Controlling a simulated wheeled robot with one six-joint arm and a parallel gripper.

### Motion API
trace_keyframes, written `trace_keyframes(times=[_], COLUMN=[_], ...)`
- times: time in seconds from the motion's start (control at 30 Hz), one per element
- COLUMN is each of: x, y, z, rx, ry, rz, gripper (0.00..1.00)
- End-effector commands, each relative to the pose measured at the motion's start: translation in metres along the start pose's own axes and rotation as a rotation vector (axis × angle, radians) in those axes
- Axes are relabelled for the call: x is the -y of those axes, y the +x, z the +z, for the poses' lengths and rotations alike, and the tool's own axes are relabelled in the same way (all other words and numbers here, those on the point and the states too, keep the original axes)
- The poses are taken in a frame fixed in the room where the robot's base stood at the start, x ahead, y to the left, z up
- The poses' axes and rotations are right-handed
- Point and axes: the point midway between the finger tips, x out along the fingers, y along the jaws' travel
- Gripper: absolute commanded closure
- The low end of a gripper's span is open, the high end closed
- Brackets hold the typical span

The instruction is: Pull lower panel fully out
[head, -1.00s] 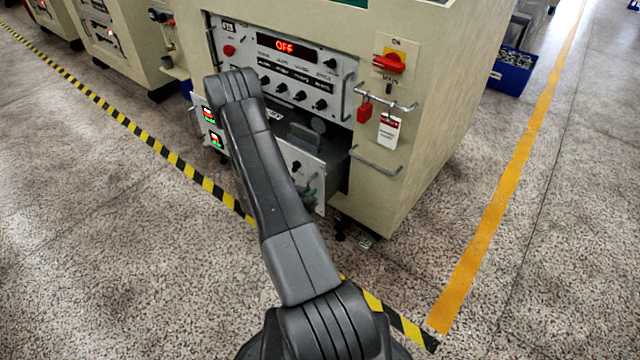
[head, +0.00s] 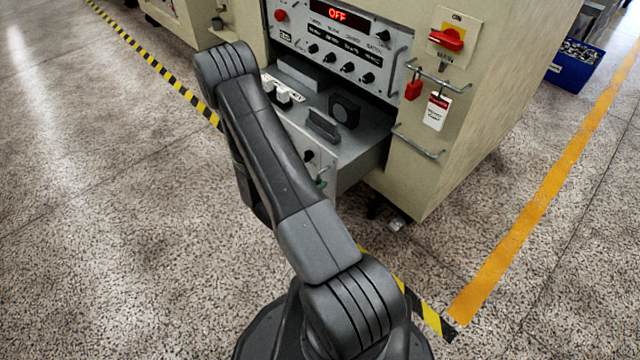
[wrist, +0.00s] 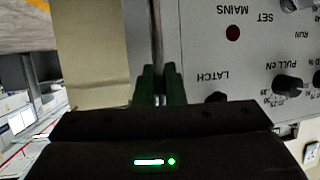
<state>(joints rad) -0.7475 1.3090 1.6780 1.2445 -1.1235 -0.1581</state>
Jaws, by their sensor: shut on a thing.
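The lower panel (head: 297,139) is the front of a drawer that stands well out of the beige cabinet. Its open tray (head: 368,138) shows black and grey parts inside. My arm hides much of the panel's left side in the head view. In the wrist view the panel (wrist: 215,65) appears upside down, with a knob and the words LATCH and MAINS. My gripper (wrist: 160,84) has its green fingers shut on the upright handle (wrist: 157,38) at the panel's edge. In the head view only a bit of green fingertip shows.
The upper panel (head: 345,45) reads OFF and sits in the cabinet (head: 470,120). A red switch (head: 446,39), a red padlock (head: 413,90), a tag (head: 437,112) and rails are on the right side. Floor in front is clear, with a yellow-black stripe (head: 155,65).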

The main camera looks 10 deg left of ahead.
Motion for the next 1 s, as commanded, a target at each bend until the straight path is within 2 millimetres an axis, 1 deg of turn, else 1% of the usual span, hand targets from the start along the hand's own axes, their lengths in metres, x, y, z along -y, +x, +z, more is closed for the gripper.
trace_keyframes(times=[0.13,0.17,0.2,0.23,0.27,0.53,0.67,0.77,1.0], x=[0.000,0.000,0.000,0.000,0.000,0.000,0.001,0.001,0.001], y=[0.000,0.000,0.000,0.000,0.000,0.000,-0.008,-0.023,-0.074], z=[0.000,0.000,0.000,0.000,0.000,0.000,-0.001,-0.002,-0.002], rx=[0.000,0.000,0.000,0.000,0.000,0.000,0.000,0.000,0.000], ry=[0.000,0.000,0.000,0.000,0.000,-0.001,-0.002,-0.002,-0.003], rz=[0.001,0.001,0.001,0.001,0.001,0.000,-0.003,-0.004,-0.005], gripper=[1.00,0.86,0.78,0.73,0.69,0.69,0.69,0.69,0.69])
